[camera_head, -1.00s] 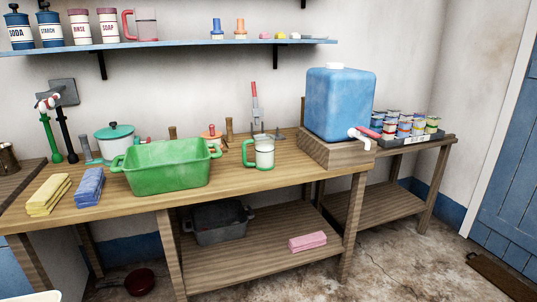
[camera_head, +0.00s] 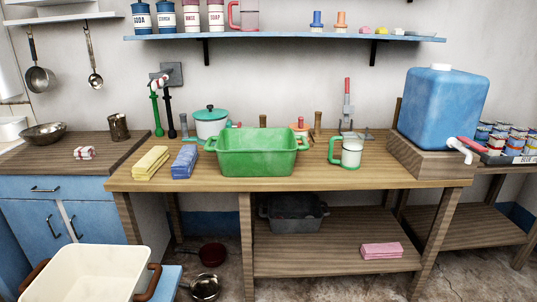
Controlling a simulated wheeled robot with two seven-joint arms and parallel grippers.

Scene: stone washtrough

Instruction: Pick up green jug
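The green jug (camera_head: 352,153) stands upright on the wooden table, right of the middle. It has a clear, pale body with a green rim and a green handle on its left side. It stands to the right of the green basin (camera_head: 258,160), close to the basin's right handle but apart from it. Neither of my grippers shows in the head view.
A blue water container (camera_head: 440,105) with a red-handled tap stands on a wooden block right of the jug. A lever device (camera_head: 347,115) stands behind it. The wooden tabletop (camera_head: 400,175) is bare in front. A white tub (camera_head: 88,275) is at lower left.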

